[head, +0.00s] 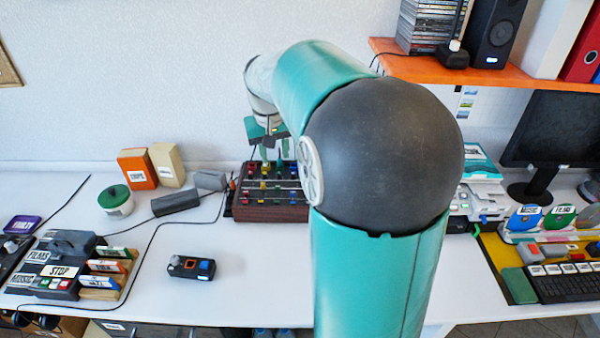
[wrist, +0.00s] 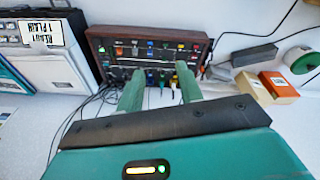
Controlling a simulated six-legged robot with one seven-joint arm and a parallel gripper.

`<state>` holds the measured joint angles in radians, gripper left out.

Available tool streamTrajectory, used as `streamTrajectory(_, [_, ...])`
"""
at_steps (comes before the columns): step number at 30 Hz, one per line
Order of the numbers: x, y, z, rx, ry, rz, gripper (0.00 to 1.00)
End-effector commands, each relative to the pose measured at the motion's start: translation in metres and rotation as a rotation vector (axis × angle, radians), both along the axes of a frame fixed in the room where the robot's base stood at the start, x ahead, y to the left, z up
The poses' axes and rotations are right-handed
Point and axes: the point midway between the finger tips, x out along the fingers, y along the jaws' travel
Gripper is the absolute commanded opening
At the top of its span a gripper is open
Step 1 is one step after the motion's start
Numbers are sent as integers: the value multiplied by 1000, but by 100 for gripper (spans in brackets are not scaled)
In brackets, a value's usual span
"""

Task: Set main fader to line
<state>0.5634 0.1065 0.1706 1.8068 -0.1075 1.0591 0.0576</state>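The mixer (head: 270,213) is a dark box with wooden-looking sides and several coloured knobs and sliders. It stands on the white desk near the wall, partly behind my arm in the head view. In the wrist view the mixer (wrist: 112,38) shows rows of coloured caps and pale slot lines. I cannot tell which slider is the main fader or where its line is. My gripper (head: 275,157) is above the back part of the mixer, fingers down. In the wrist view my gripper (wrist: 160,72) has its two green fingers apart, with nothing seen held between them.
Left of the mixer are a grey block (head: 176,202), an orange box (head: 137,169) and a green-lidded pot (head: 116,201). A small black device (head: 191,267) lies in front. Cables run across the desk. An orange shelf (head: 490,72) hangs at upper right.

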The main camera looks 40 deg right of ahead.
Motion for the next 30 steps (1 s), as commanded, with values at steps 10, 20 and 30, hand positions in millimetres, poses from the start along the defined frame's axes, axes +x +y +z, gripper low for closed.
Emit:
streamTrajectory(10, [23, -126, -72, 92, 84, -184, 36])
streamTrajectory(20, [15, -200, -119, 154, 108, -288, 36])
streamTrajectory(30, [14, -204, -160, 158, 112, -292, 36])
